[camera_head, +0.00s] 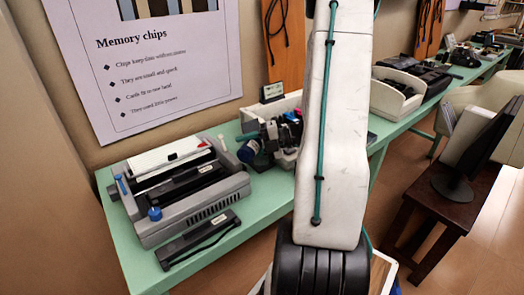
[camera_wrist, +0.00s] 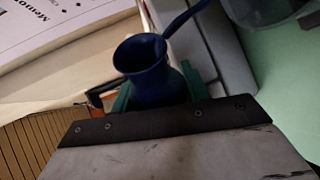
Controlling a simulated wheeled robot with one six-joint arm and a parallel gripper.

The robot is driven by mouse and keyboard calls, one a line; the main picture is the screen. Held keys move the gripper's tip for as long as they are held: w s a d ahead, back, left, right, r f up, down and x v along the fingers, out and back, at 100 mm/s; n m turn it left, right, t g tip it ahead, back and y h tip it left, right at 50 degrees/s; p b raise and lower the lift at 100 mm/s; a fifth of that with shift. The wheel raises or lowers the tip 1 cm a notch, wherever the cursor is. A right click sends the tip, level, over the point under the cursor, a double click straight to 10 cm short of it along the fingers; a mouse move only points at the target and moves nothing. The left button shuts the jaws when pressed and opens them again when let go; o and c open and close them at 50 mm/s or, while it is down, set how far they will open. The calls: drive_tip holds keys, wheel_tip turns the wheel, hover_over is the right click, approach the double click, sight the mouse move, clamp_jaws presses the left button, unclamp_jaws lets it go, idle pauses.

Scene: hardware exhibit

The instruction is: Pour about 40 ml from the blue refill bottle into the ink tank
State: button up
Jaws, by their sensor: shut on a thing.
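My gripper (camera_wrist: 160,90) is shut on the blue refill bottle (camera_wrist: 155,75), with its green fingers on either side of the body. The bottle's flared round mouth shows in the wrist view, and a thin blue strap or handle runs from it to the upper right. A blue round cap or knob (camera_head: 155,214) sits at the machine's front left. I cannot tell which part is the ink tank. The liquid is hidden.
The machine stands on a green table (camera_head: 128,262). A black bar-shaped part (camera_head: 198,238) lies in front of it. A white tray with dark items (camera_head: 415,82) stands farther right. A dark stool with a monitor (camera_head: 480,150) is at the right. A poster hangs on the wall behind.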

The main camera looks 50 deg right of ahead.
idle(0.5)
drive_tip(key=r+n+h, duration=0.1)
drive_tip(key=n+h, duration=0.1)
drive_tip(key=n, duration=0.1)
drive_tip(key=shift+r, duration=0.15)
drive_tip(key=shift+d+n, duration=0.2)
drive_tip(key=shift+n, duration=0.1)
drive_tip(key=shift+w+d+f+n+h, duration=0.1)
drive_tip(key=shift+d+f+n+h, duration=0.15)
drive_tip(key=shift+f+n+h, duration=0.25)
drive_tip(key=shift+f, duration=0.1)
drive_tip(key=shift+a, duration=0.15)
idle(0.8)
drive_tip(key=shift+f, duration=0.15)
